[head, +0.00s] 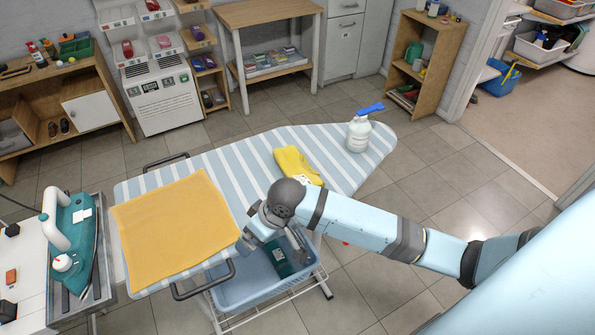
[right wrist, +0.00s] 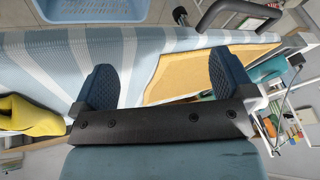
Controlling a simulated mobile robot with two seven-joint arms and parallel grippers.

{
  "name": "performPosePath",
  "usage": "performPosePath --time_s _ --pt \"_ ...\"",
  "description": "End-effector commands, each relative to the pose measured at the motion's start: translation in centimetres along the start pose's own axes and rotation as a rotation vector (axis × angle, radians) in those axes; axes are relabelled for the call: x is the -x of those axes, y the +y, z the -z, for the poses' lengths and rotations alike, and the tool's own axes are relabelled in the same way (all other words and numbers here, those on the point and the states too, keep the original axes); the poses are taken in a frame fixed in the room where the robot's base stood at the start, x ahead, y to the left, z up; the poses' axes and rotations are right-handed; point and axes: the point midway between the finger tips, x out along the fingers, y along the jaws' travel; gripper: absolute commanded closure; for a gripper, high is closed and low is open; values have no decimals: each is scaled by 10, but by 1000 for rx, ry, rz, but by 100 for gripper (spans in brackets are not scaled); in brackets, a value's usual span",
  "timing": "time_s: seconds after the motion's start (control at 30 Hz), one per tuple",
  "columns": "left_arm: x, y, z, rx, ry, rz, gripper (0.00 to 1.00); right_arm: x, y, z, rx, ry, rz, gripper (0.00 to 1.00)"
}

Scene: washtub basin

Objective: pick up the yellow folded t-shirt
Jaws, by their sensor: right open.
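The yellow folded t-shirt (head: 297,165) lies on the blue-and-white striped ironing board (head: 228,172), right of its middle, just beyond my right wrist in the head view. Its near end is close to my arm and partly hidden by it. In the right wrist view a yellow cloth (right wrist: 28,115), which looks like the t-shirt, shows at the left edge, outside the fingers. My right gripper (right wrist: 160,85) is open with nothing between its fingers, over the board near its front edge. My left gripper is not in view.
A flat orange-yellow cloth (head: 175,228) covers the board's left part. A white spray bottle (head: 358,134) with a blue top stands right of the t-shirt. A teal iron (head: 72,245) stands at left. A blue basket (head: 262,280) sits below the board. The board behind the t-shirt is bare.

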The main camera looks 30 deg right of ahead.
Motion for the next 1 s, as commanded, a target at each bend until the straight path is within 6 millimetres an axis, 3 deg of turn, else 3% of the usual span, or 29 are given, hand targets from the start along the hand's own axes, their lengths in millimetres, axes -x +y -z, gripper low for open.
performPosePath --time_s 0.27,0.5,0.6,0.8,1.0 --pt "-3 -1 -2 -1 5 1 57 26 75 57 -82 -166 -110 0" --pt "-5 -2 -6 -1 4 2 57 86 159 100 -271 -277 -244 0" --pt "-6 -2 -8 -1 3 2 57 112 185 111 -347 -301 -283 0" --pt "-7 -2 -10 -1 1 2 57 138 210 119 -430 -323 -316 0" --pt "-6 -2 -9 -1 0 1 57 116 217 109 -437 -328 -318 0"
